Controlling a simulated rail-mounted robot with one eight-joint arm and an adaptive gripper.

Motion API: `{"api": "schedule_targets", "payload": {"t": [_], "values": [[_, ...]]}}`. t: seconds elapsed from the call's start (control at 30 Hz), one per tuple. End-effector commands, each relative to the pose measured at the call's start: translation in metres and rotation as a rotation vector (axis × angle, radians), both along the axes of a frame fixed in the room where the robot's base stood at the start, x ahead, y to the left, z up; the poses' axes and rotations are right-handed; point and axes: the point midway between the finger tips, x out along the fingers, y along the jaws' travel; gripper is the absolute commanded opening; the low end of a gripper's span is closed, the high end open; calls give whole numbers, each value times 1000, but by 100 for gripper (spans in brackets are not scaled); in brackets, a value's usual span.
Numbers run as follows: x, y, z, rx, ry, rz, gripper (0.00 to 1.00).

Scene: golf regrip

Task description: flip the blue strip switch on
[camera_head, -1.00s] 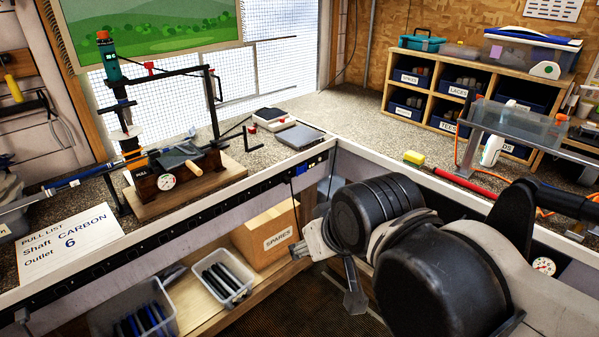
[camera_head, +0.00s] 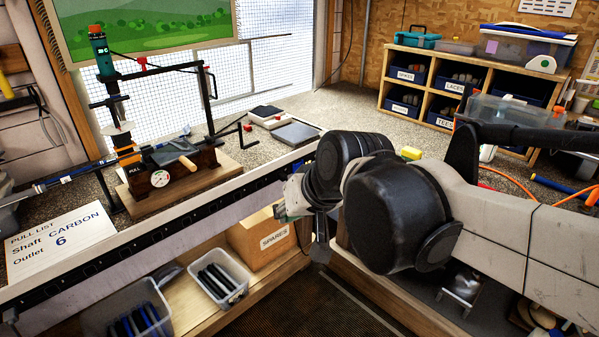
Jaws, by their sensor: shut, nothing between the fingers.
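A dark power strip (camera_head: 190,233) with a row of outlets runs along the front edge of the left bench. Its far right end, by the bench corner, is close to my arm, and I cannot clearly make out a blue switch there. My gripper (camera_head: 320,250) hangs pointing down at the end of the arm, in front of the bench corner and below the strip's level. Its fingers look closed, with nothing seen in them. My arm's dark joints hide part of the corner and of the right bench.
A regrip stand with a clamped shaft (camera_head: 75,173) is on the left bench, beside a pull list card (camera_head: 62,240) reading "Carbon 6". Below are a SPARES box (camera_head: 262,240) and grey bins (camera_head: 220,278). Labelled cubbies (camera_head: 440,85) stand at the back.

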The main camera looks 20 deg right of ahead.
Motion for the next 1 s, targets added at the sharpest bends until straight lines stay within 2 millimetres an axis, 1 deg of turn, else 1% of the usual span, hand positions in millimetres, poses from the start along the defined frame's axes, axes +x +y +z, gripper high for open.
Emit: {"api": "schedule_targets", "payload": {"t": [0.03,0.33,0.53,0.77,1.0], "values": [[12,0,-4,28,-3,-11,0],[79,-3,-11,203,-29,-63,0],[126,-11,-19,317,-53,-98,0],[179,-27,-33,447,-87,-138,0],[232,-51,-53,583,-130,-179,0]]}}
